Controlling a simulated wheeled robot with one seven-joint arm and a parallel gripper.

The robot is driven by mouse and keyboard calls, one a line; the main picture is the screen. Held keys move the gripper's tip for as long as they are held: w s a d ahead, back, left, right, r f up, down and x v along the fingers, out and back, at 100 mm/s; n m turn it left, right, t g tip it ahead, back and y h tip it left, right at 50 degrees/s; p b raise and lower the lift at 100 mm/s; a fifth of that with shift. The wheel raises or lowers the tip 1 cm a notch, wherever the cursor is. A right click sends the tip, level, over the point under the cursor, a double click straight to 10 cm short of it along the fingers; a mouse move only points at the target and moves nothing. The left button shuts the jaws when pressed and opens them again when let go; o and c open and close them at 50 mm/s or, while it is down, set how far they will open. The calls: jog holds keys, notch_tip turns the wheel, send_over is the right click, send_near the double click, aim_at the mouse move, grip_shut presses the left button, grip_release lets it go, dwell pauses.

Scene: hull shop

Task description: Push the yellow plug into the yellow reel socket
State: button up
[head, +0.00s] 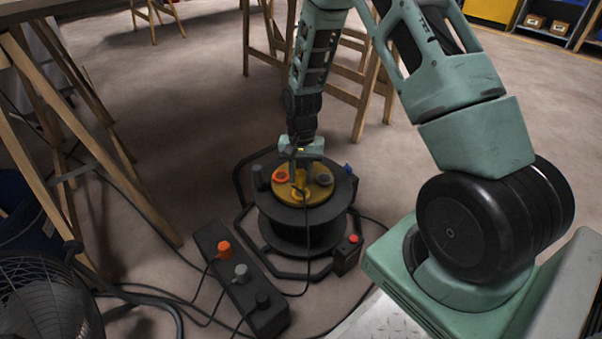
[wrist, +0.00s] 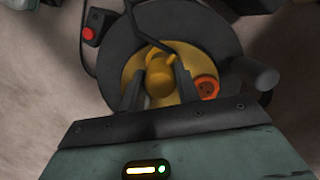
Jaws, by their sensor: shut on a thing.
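The yellow plug (wrist: 159,80) is between the two fingers of my gripper (wrist: 160,88), which is shut on it. A black cable runs from the plug across the reel. The cable reel (head: 297,222) stands on the floor with a yellow round plate (head: 318,194) on top. In the head view my gripper (head: 301,176) points down over this plate. An orange socket (wrist: 207,87) is on the plate just right of the fingers in the wrist view. The yellow reel socket is hidden under the plug and fingers; I cannot tell whether the plug is in it.
A black power strip (head: 243,283) with orange, grey and black plugs lies front left of the reel. A small box with a red button (head: 348,254) is at the reel's right. Wooden trestles (head: 148,196), a fan (head: 45,300) and loose cables are at left.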

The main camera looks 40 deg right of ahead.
aim_at(301, 182)
jog(key=shift+f+b, duration=0.9)
jog(key=shift+f, duration=0.35)
jog(key=shift+r+p, duration=0.1)
jog(key=shift+p, duration=1.2)
dwell(0.9)
jog(key=shift+f, duration=0.65)
dwell(0.4)
jog(key=o, duration=1)
jog(key=shift+r, duration=0.1)
notch_tip(301, 182, up, 17)
jog(key=w+d+p, duration=0.1)
jog(key=w+p, duration=0.1)
jog(key=p, duration=0.6)
jog(key=shift+d, duration=0.35)
